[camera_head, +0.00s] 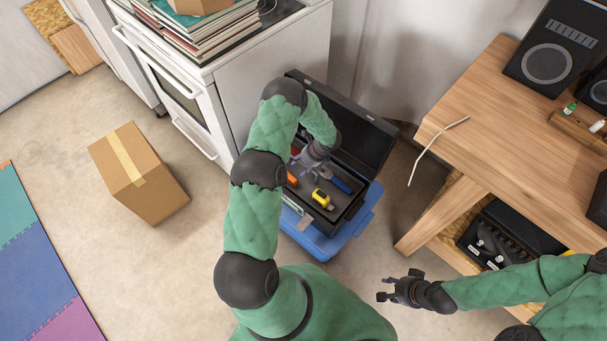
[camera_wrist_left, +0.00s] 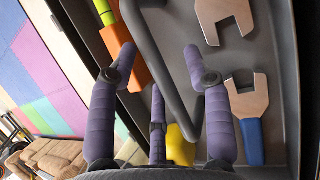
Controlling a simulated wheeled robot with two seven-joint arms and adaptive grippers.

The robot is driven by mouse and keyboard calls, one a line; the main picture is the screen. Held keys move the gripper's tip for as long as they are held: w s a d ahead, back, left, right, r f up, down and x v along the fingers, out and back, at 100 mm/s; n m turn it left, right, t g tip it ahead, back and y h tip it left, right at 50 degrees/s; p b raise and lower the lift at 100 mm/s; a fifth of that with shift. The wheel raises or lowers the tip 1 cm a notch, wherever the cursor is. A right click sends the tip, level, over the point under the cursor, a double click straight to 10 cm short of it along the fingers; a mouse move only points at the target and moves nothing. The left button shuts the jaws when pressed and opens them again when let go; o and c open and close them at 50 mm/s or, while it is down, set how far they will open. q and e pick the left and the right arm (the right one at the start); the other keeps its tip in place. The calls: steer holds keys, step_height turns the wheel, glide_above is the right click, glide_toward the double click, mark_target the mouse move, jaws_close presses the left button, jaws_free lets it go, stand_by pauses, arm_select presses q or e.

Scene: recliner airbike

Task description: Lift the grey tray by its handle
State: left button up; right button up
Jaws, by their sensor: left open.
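The grey tray (camera_head: 346,203) sits in an open black toolbox in the head view. The wrist view shows its grey floor (camera_wrist_left: 180,20) close up. Its handle, a dark bent bar (camera_wrist_left: 152,55), runs between the fingers of my left gripper (camera_wrist_left: 158,65). The fingers are open and apart on both sides of the bar; I cannot tell whether any touches it. In the head view my left gripper (camera_head: 308,168) is low over the tray and its arm hides part of it. My right gripper (camera_head: 388,290) is empty, its fingers spread, away from the toolbox.
The tray holds two wrenches (camera_wrist_left: 222,15), an orange tool (camera_wrist_left: 122,52) and a yellow tool (camera_wrist_left: 180,146). The black lid (camera_head: 362,135) stands open behind; a blue case (camera_head: 322,246) lies below. A stove (camera_head: 272,62), wooden bench (camera_head: 487,135) and cardboard box (camera_head: 138,175) stand around.

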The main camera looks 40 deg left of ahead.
arm_select(q)
steer(key=shift+f+b, duration=0.2)
steer(key=shift+b, duration=0.15)
stand_by(0.6)
jaws_close()
steer(key=shift+w+r, duration=0.1)
steer(key=shift+w, duration=0.05)
